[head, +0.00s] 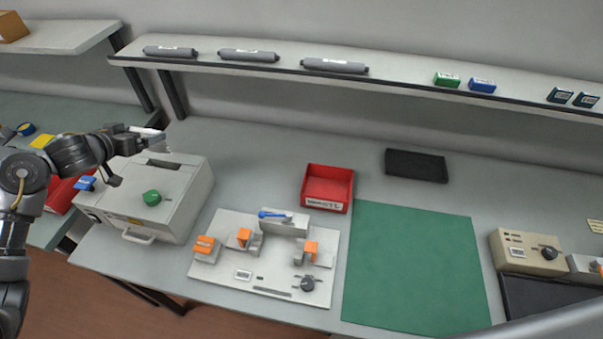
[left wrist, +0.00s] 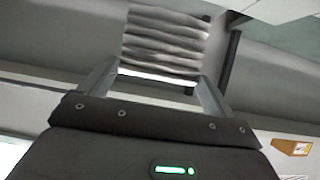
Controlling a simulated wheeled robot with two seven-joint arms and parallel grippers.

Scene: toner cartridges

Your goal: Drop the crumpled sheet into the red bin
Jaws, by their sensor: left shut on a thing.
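The crumpled sheet (left wrist: 165,42) is a pale, wavy, ridged piece in the left wrist view, between the fingers of my left gripper (left wrist: 160,78). In the head view my left gripper (head: 150,134) is above the back of the grey-white machine at the left, with a small white part of the sheet (head: 153,131) showing at its tip. It is shut on the sheet. The red bin (head: 328,187) stands on the bench to the right of the machine, behind the white fixture board, and looks empty. My right gripper is not in view.
The grey-white machine (head: 150,215) has a green knob (head: 152,197) and a blue lever. A white fixture board (head: 225,270) with orange clamps lies in front of the bin. A green mat (head: 415,265) and black tray (head: 416,166) are to the right. A shelf (head: 400,83) runs above the back.

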